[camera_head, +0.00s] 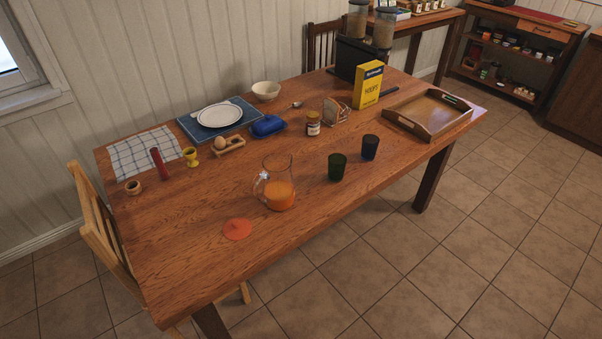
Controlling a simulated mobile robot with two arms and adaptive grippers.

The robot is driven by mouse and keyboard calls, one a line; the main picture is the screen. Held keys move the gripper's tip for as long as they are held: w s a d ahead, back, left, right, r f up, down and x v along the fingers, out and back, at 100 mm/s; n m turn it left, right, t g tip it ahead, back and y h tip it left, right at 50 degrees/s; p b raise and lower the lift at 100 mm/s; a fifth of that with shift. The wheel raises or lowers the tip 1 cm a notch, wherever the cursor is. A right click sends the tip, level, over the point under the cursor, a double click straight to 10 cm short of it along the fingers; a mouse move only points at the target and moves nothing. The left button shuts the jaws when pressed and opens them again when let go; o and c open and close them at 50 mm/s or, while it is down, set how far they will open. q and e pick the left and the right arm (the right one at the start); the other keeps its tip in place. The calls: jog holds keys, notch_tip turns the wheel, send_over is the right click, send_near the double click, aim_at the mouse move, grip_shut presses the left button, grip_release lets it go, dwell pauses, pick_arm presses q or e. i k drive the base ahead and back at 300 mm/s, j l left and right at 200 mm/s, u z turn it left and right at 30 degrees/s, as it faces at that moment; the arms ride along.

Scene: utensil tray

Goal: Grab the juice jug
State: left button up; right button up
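The juice jug (279,194) is a clear glass jug with orange juice in its lower part. It stands upright near the front edge of the wooden table, with its handle on the left side. An orange-red round patch or coaster (237,229) lies on the table to its front left. Neither of my grippers shows in the head view, so I cannot see their state.
A green glass (337,167) and a dark blue glass (369,147) stand right of the jug. Behind it are an egg holder (232,148), a blue butter dish (268,126) and a jar (313,124). The wooden table (190,240) is clear at front left. A chair (100,225) stands at its left end.

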aim_at(280, 189)
jog(key=i+l+u, duration=0.15)
jog(key=l, duration=0.15)
jog(key=i+l+u, duration=0.15)
jog(key=l, duration=0.2)
jog(key=i+l+u, duration=0.15)
jog(key=l, duration=0.2)
jog(key=l+u, duration=0.15)
jog(key=l, duration=0.2)
